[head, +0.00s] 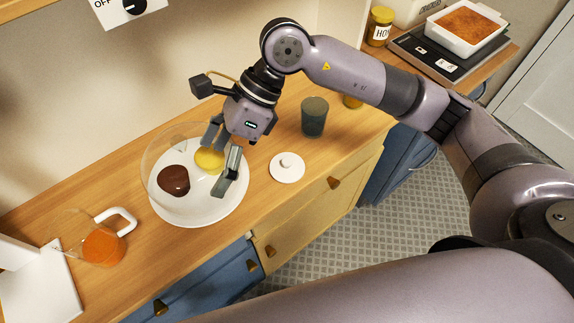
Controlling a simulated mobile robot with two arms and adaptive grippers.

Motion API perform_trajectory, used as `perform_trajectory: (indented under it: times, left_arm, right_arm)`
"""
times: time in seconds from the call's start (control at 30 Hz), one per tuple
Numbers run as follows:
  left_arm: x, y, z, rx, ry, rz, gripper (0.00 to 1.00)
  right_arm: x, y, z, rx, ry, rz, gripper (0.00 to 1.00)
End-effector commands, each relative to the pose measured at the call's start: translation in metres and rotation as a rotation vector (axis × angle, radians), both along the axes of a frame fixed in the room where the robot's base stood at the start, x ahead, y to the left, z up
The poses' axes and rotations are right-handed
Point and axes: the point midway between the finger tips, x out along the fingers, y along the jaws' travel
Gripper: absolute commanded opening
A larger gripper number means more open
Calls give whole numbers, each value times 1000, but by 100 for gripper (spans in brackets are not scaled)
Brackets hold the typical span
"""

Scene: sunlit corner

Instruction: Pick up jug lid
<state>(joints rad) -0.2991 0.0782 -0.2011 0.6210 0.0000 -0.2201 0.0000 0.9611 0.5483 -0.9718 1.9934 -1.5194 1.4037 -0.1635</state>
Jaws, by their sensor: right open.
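The jug lid (287,168), a white disc with a small knob, lies flat on the wooden counter, right of the white plate. My right gripper (216,168) reaches in from the right and points down with its fingers apart. It appears over the plate, left of the lid and apart from it, with nothing visibly held. The glass jug (101,242), with a white handle and orange liquid, stands open at the left of the counter. My left gripper is not in view.
The white plate (205,215) carries a brown item (174,180) and a yellow item (209,161), with a clear glass cover around them. A dark green cup (314,117) stands behind the lid. Scales with a baking dish (466,27) are at the back right.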

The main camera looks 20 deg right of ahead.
Motion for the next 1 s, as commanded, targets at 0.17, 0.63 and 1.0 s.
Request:
perform_trajectory:
  times: [0.17, 0.63, 1.0]
  left_arm:
    - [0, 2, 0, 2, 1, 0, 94]
    - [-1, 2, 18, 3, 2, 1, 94]
    - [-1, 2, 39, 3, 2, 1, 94]
  right_arm:
    - [49, -90, -17, -432, -168, -2, 98]
    - [71, -151, -51, -694, -223, -27, 98]
    - [72, -150, -121, -690, -226, -27, 98]
